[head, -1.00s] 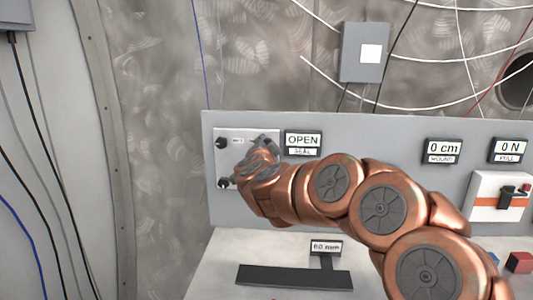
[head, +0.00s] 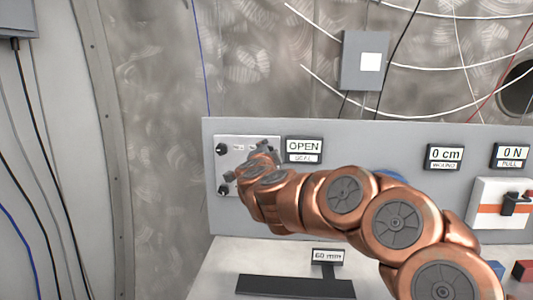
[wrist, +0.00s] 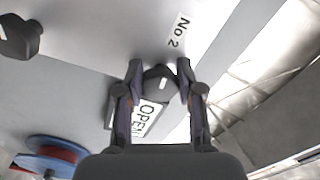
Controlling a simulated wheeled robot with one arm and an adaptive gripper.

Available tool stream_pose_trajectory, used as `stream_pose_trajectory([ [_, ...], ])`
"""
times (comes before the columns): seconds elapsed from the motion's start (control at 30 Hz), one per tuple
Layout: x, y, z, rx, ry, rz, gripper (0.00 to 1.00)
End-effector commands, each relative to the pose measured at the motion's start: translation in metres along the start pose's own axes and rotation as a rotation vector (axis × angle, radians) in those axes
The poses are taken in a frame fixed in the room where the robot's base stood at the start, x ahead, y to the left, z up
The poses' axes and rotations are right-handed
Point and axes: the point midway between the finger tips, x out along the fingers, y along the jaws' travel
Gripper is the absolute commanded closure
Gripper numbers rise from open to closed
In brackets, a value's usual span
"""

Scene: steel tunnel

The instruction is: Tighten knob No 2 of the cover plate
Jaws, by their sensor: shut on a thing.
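The cover plate (head: 233,143) is a pale plate at the left end of the grey panel, with black knobs at its left corners. Knob No 2 (wrist: 160,75) is black with a white mark and sits beside the printed "No 2" label (wrist: 179,30) in the wrist view. My gripper (wrist: 159,68) has one finger on each side of this knob and is shut on it. In the head view my gripper (head: 262,158) is at the plate's upper right and mostly hidden by my wrist. Another black knob (wrist: 20,37) shows at the upper left of the wrist view.
The seal display (head: 304,146) reads OPEN, just right of the plate. Displays reading 0 cm (head: 444,154) and 0 N (head: 511,153) are farther right. A 60 mm sign (head: 327,256) stands on the bench below. A blue and red reel (wrist: 55,150) shows in the wrist view.

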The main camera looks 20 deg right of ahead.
Motion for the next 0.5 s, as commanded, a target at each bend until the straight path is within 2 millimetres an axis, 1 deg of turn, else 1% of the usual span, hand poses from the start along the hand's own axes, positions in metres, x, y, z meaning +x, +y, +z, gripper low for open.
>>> stream_pose_trajectory([
  [0.03,0.0001,-0.0013,-0.0015,0.000,0.003,-0.002,0.98],
  [0.07,0.0001,-0.0013,-0.0015,0.000,0.003,-0.002,0.61],
  [0.1,0.0001,-0.0013,-0.0015,0.000,0.003,-0.002,0.57],
  [0.3,0.0000,-0.0007,-0.0006,-0.001,0.001,-0.001,0.37],
  [0.5,0.0000,-0.0004,-0.0003,-0.001,0.001,-0.001,0.37],
])
